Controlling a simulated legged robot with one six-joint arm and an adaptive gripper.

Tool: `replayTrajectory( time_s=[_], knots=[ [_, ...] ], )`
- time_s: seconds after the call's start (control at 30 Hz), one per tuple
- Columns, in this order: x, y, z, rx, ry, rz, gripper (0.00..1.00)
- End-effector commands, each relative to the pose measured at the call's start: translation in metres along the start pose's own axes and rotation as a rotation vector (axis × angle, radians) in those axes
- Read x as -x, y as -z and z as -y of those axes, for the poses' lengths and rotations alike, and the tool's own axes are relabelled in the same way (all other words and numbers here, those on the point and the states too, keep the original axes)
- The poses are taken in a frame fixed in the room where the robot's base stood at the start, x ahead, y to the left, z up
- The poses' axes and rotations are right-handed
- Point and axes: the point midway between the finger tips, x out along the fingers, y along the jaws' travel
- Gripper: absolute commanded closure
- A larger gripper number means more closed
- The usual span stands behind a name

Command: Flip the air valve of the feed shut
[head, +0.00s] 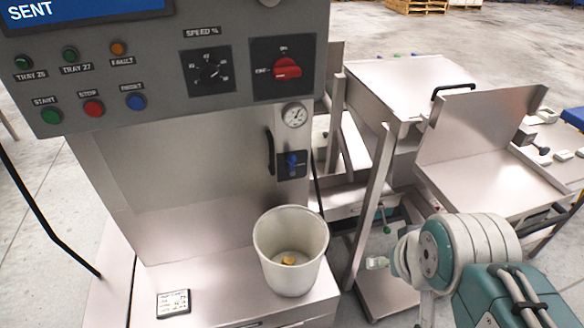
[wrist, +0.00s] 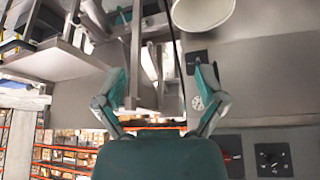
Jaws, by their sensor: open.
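A small blue-handled valve (head: 292,161) sits on a dark plate below a round gauge (head: 295,116) on the machine's grey front. Its handle looks roughly upright, though it is small. The wrist view is upside down; there the dark valve plate (wrist: 196,61) is beside the right fingertip, partly covered by it, and the gauge (wrist: 197,103) is behind that finger. My gripper (wrist: 160,82) is open and empty, its fingers spread. In the head view my gripper (head: 378,263) is at the lower right, apart from the valve and mostly hidden behind my wrist.
A white bucket (head: 290,252) with a small yellow piece inside stands on the ledge below the valve. A control panel (head: 180,75) with buttons and a red switch overhangs above. Metal trays (head: 490,175) and a green-handled lever (head: 385,218) are to the right. A small label card (head: 173,303) lies front left.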

Motion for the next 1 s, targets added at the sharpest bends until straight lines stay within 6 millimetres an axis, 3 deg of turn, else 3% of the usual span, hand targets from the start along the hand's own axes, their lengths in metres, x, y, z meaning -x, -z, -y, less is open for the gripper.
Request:
replayTrajectory(
  time_s=[0.03,0.13,0.17,0.6,1.0],
  knots=[
    [-0.002,0.003,0.001,0.008,0.004,-0.004,0.53],
    [-0.009,0.017,0.007,0.046,0.02,-0.031,0.98],
    [-0.013,0.023,0.01,0.063,0.027,-0.044,1.0],
    [-0.086,0.131,0.069,0.373,0.091,-0.33,1.0],
    [-0.16,0.195,0.126,0.607,0.016,-0.588,1.0]
  ],
)
